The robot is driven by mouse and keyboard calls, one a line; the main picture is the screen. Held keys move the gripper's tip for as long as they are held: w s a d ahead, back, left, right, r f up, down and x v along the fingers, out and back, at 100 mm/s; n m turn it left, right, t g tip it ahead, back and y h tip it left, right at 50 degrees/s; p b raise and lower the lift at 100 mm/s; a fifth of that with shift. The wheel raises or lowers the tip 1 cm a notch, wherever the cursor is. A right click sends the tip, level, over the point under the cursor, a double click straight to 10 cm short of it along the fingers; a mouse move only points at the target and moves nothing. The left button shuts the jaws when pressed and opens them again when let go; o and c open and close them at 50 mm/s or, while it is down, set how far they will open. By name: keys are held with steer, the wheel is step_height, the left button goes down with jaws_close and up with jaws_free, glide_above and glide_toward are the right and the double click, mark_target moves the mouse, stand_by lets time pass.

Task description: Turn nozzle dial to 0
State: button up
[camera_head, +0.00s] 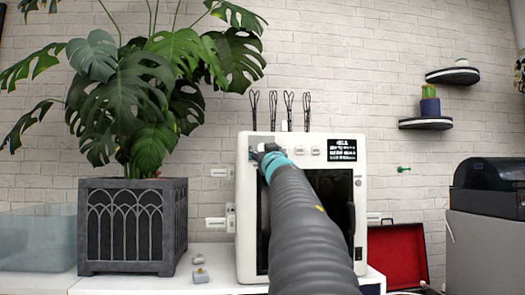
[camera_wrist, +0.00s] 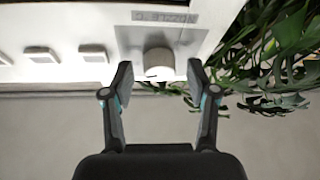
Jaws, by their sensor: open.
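The nozzle dial (camera_wrist: 158,63) is a white round knob on a grey plate of a white machine (camera_head: 246,220). A small label (camera_wrist: 165,17) sits beside it in the wrist view, too blurred to read surely. My gripper (camera_wrist: 160,78) is open, with one fingertip on each side of the dial's near end. I cannot tell whether either finger touches it. The dial's pointer setting is not readable. In the head view my gripper (camera_head: 265,150) is at the machine's upper left panel, and my arm hides much of the front.
Several white buttons (camera_wrist: 92,53) line the panel beside the dial. A dark display (camera_head: 343,150) is at the panel's right. A large plant in a grey planter (camera_head: 130,225) stands left, its leaves near the gripper in the wrist view. A red case (camera_head: 397,255) is at right.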

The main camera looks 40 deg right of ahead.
jaws_close()
steer(key=shift+r+n+p, duration=0.1)
steer(key=shift+n+p, duration=0.3)
steer(key=shift+p, duration=0.1)
steer(key=shift+s+d+r+n+g+y+p, duration=0.1)
steer(key=shift+n+g+y+p, duration=0.35)
steer(key=shift+n+y, duration=1.5)
steer(key=shift+d+r+n+g+y+p, duration=0.1)
steer(key=shift+n+g+y+p, duration=0.3)
steer(key=shift+n, duration=3.05)
steer(key=shift+s+n+g+y+p, duration=0.2)
steer(key=shift+n+y+p, duration=0.65)
steer(key=shift+n, duration=1.85)
steer(key=shift+w, duration=0.15)
